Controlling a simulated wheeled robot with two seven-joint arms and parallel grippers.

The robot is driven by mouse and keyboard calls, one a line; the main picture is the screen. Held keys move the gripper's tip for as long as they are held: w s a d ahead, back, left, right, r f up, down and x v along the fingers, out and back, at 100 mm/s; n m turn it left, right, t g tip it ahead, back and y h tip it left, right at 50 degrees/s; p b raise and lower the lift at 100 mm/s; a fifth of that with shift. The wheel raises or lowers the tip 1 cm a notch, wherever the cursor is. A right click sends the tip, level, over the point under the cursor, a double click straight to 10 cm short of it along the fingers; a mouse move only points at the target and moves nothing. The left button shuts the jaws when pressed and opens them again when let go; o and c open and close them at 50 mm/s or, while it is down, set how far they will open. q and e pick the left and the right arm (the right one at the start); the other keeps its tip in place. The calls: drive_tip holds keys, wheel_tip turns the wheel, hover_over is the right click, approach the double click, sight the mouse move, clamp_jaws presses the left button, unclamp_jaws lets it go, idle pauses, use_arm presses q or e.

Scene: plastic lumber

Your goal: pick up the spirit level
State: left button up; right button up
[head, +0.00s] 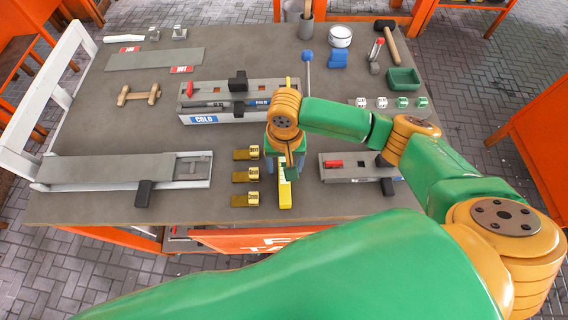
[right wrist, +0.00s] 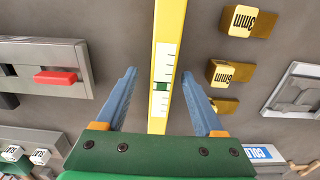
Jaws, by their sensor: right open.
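The spirit level (head: 285,198) is a long yellow bar with a white scale and a green vial, lying on the grey table. In the head view my right gripper (head: 284,168) is over it and hides its middle. In the right wrist view the spirit level (right wrist: 168,40) runs between the two blue fingers of my right gripper (right wrist: 160,76). The gripper is open, with a gap on each side of the bar. My left gripper is not in view.
Brass gauge blocks (head: 245,175) lie just left of the level. A grey fixture with a red handle (head: 345,165) is to its right. The COLD fixture (head: 215,112) stands behind left.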

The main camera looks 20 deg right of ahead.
drive_tip(key=shift+w+f, duration=0.15)
drive_tip(key=shift+f, duration=0.25)
drive_tip(key=shift+w+f, duration=0.1)
drive_tip(key=shift+w, duration=0.15)
drive_tip(key=shift+c, duration=0.2)
drive_tip(key=shift+s, duration=0.2)
clamp_jaws()
drive_tip(key=shift+w, duration=0.15)
